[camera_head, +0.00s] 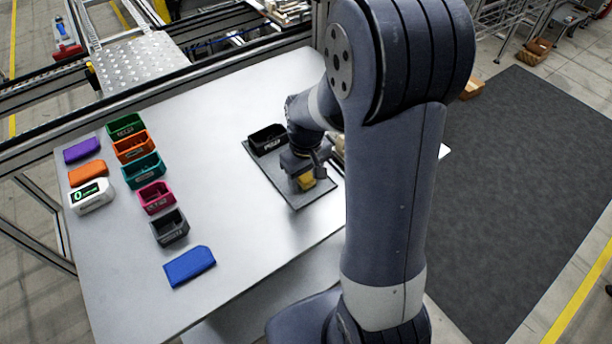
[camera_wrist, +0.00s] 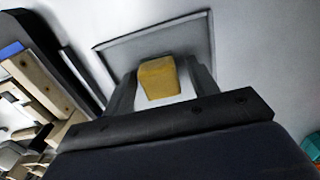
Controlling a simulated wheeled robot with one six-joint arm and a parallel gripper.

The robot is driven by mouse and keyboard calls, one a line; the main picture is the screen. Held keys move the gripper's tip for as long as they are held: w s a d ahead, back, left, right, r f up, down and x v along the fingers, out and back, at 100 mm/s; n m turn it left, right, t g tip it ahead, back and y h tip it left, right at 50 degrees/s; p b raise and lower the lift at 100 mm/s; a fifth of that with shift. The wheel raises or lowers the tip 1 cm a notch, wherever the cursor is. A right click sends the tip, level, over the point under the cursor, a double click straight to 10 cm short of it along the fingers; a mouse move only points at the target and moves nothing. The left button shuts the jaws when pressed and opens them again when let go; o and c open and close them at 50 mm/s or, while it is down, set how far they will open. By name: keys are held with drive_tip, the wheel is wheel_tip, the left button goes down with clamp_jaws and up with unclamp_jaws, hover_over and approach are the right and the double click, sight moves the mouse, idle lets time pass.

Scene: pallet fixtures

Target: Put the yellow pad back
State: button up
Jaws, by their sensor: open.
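The yellow pad (camera_head: 306,181) is a small block at the grey tray (camera_head: 311,199) on the table, partly hidden by my gripper in the head view. In the wrist view the yellow pad (camera_wrist: 164,80) appears between my two dark fingers. My gripper (camera_wrist: 162,70) is open, with a finger on each side of the pad. In the head view my gripper (camera_head: 307,171) is low over the tray. I cannot tell whether the fingers touch the pad or whether the pad rests on the tray. A black open holder (camera_head: 266,139) stands at the tray's far left.
Several coloured open holders, including a pink one (camera_head: 156,197), stand in a row on the left of the table (camera_head: 225,240). Purple (camera_head: 82,150), orange (camera_head: 88,173) and blue (camera_head: 189,265) pads lie near them, with a white display device (camera_head: 92,195). The table's middle is clear.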

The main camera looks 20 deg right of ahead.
sight(306, 176)
wheel_tip(306, 176, up, 12)
drive_tip(key=shift+r+p, duration=0.2)
drive_tip(key=shift+p, duration=0.1)
idle(0.3)
